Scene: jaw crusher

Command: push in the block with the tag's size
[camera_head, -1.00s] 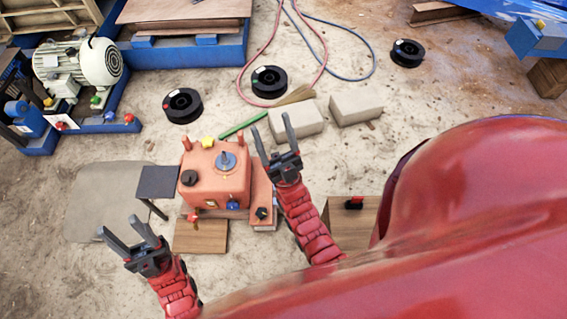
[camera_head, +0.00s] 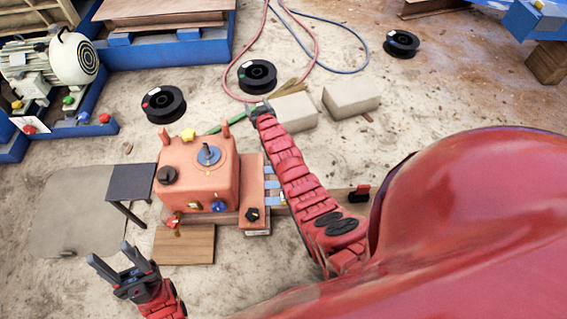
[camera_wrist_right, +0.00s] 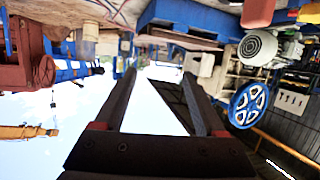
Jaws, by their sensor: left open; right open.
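A red machine (camera_head: 197,165) with knobs and a lever stands on the ground in the head view. A red slab (camera_head: 252,190) joins its right side. Several small blue blocks (camera_head: 270,184) lie in a row just right of the slab. A small pale label (camera_head: 257,233) is on the slab's front edge; I cannot read it. My left gripper (camera_head: 110,254) is open and empty, left of the wooden board. My right gripper (camera_head: 260,108) is small and partly hidden, beyond the slab near a grey block. The right wrist view shows its fingers (camera_wrist_right: 163,98) apart and empty.
Grey blocks (camera_head: 350,98) and black spools (camera_head: 257,76) lie behind the machine. A dark small table (camera_head: 131,182) stands left of it. A wooden board (camera_head: 184,244) lies in front. A red-handled part (camera_head: 359,193) is at right.

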